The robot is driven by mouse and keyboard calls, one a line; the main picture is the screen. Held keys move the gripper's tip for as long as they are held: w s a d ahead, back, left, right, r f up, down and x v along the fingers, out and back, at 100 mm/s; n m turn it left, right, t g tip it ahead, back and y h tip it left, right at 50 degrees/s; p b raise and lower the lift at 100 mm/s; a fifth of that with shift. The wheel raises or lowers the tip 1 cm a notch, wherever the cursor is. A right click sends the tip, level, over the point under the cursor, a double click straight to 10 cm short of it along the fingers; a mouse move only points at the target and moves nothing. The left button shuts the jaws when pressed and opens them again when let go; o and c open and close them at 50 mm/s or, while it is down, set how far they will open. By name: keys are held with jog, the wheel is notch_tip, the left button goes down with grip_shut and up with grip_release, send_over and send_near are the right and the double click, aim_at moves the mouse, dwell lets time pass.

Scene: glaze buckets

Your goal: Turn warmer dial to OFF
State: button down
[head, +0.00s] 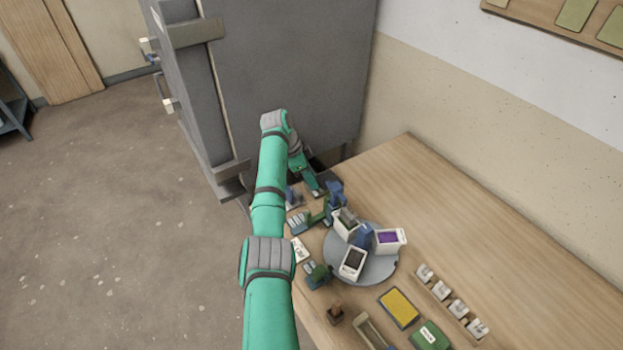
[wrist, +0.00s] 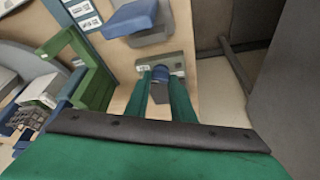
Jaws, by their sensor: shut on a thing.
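My gripper (wrist: 161,84) shows in the wrist view with its two green fingers closed around a small dark blue knob, the warmer dial (wrist: 161,71). The dial sits on the front of a grey-green housing, the warmer (wrist: 176,61), which carries a pale label beside the dial. The fingers cover much of the dial, and I cannot read its setting. In the head view my gripper (head: 317,189) reaches down at the table's far left end, beside the grey cabinet; the dial is hidden there.
A grey cabinet (head: 285,60) stands close behind my arm. A round grey turntable (head: 375,268) with several white buckets stands to the right. Blue and green stands crowd nearby, including a green one (wrist: 95,85) left of my fingers. The table's back right (head: 470,215) is clear.

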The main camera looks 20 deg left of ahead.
jog(key=shift+d, duration=0.1)
jog(key=c, duration=1.5)
grip_release()
jog(key=v, duration=1)
jog(key=shift+r, duration=0.4)
